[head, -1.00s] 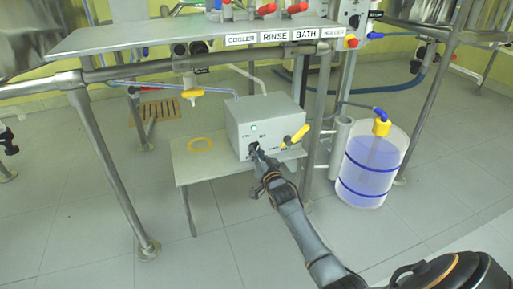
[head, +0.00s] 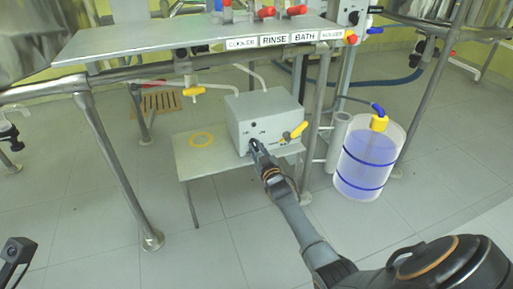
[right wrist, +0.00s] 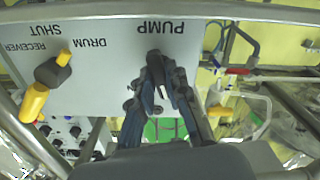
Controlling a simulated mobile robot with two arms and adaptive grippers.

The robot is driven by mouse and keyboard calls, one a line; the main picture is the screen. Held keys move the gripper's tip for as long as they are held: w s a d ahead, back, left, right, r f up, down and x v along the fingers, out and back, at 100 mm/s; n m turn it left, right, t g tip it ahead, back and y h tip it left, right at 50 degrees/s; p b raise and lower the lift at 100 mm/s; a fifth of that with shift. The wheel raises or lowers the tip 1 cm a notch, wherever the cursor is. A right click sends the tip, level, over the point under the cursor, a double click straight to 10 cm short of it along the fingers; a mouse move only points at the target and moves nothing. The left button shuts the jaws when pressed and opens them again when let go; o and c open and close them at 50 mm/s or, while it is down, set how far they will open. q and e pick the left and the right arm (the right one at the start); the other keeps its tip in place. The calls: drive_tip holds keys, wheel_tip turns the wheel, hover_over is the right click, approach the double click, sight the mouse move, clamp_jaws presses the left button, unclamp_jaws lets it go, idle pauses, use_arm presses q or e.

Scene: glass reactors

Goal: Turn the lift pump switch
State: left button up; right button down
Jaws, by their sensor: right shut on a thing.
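The lift pump box (head: 266,118) is a grey box on a low stand under the bench. Its black switch (right wrist: 157,60) sits under the upside-down PUMP label in the right wrist view. My right gripper (right wrist: 162,78) is shut on this switch, one finger on each side. In the head view the right gripper (head: 255,147) is at the box's front face and hides most of the switch. A small lamp (head: 253,125) on the front looks dark. Part of my left arm shows at the lower left, its fingers not clear.
A yellow-handled valve (head: 294,132) is on the box's right; it also shows in the right wrist view (right wrist: 40,92). A clear drum of bluish liquid (head: 368,160) stands to the right. The bench shelf (head: 190,37) overhangs the box, with metal legs at both sides.

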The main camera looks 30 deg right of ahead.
drive_tip(key=shift+r, duration=0.1)
idle(0.4)
drive_tip(key=c, duration=1.3)
unclamp_jaws()
drive_tip(key=shift+s+a, duration=0.15)
drive_tip(key=shift+s, duration=0.45)
drive_tip(key=v, duration=1)
drive_tip(key=shift+s+a, duration=0.15)
drive_tip(key=shift+s, duration=0.15)
